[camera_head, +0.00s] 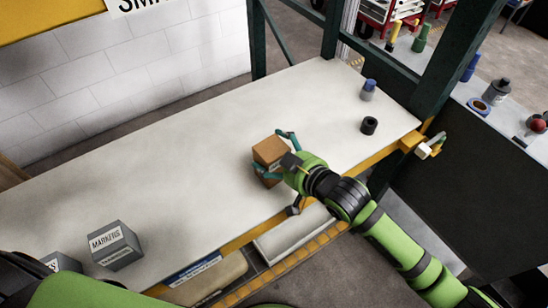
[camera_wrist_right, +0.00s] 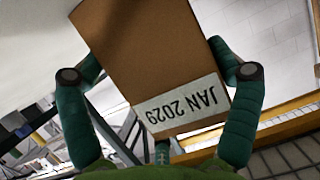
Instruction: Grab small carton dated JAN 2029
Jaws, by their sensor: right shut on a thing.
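The small brown carton (camera_head: 267,149) is over the middle right of the white table (camera_head: 190,150) in the head view. My right gripper (camera_head: 272,156) is shut on it, with teal fingers on two opposite sides. In the right wrist view the carton (camera_wrist_right: 145,50) fills the middle between the fingers. Its white label (camera_wrist_right: 181,107) reads JAN 2029, upside down in the picture. I cannot tell whether the carton touches the table. Parts of my left arm show at the lower left of the head view; its gripper is out of view.
A grey box marked MARKERS (camera_head: 116,246) stands at the table's near left, with another grey box (camera_head: 62,262) beside it. A blue-capped bottle (camera_head: 368,90) and a black roll (camera_head: 369,126) stand to the right. A dark green post (camera_head: 452,65) rises at the right end.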

